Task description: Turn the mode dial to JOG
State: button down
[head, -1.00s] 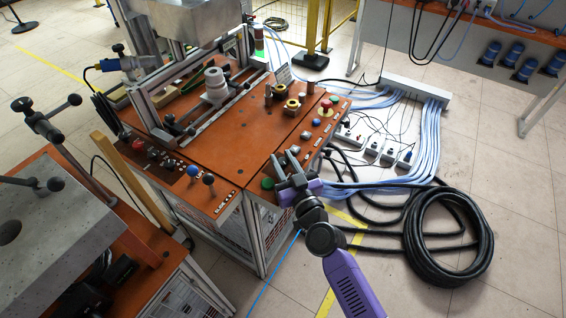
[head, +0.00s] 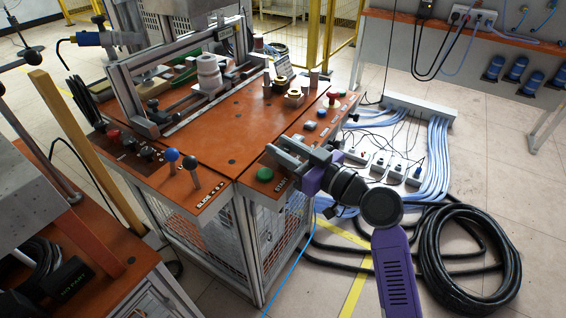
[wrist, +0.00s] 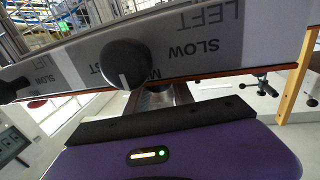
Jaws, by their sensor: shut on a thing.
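The mode dial appears to be the black round knob (wrist: 125,63) with a white pointer line in the wrist view. It sits on a grey label strip (wrist: 205,35) with a partly hidden word starting with M beside it. Its pointer label cannot be read. My gripper (head: 279,151) is at the control panel's front right edge in the head view, just beyond the green button (head: 264,174). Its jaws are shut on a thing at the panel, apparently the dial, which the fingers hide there. The wrist view does not show the grip clearly.
The orange-topped station (head: 215,125) carries more controls: a blue ball lever (head: 171,155), a black ball lever (head: 190,162) and a red knob (head: 332,97). A black cable coil (head: 465,262) lies on the floor at right.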

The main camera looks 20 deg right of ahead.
jog(key=n+g+y+b, duration=0.1)
jog(key=b, duration=0.1)
jog(key=n+g+y+b, duration=0.1)
jog(key=y+b, duration=0.1)
jog(key=n+g+y+b, duration=0.1)
jog(key=y+b, duration=0.1)
jog(key=b, duration=0.1)
jog(key=shift+d+f+n, duration=0.1)
jog(key=shift+f+n, duration=0.15)
jog(key=shift+n, duration=0.15)
jog(key=n+g+y+b, duration=0.2)
jog(key=g+b, duration=0.1)
jog(key=shift+r+n+g, duration=0.2)
jog(key=shift+n+g, duration=0.1)
jog(key=shift+n, duration=0.1)
jog(key=shift+g+y, duration=0.3)
jog(key=shift+y, duration=0.1)
jog(key=c, duration=1.1)
grip_release()
jog(key=shift+s, duration=0.1)
jog(key=v, duration=0.7)
jog(key=shift+s+d, duration=0.2)
jog(key=shift+d, duration=0.1)
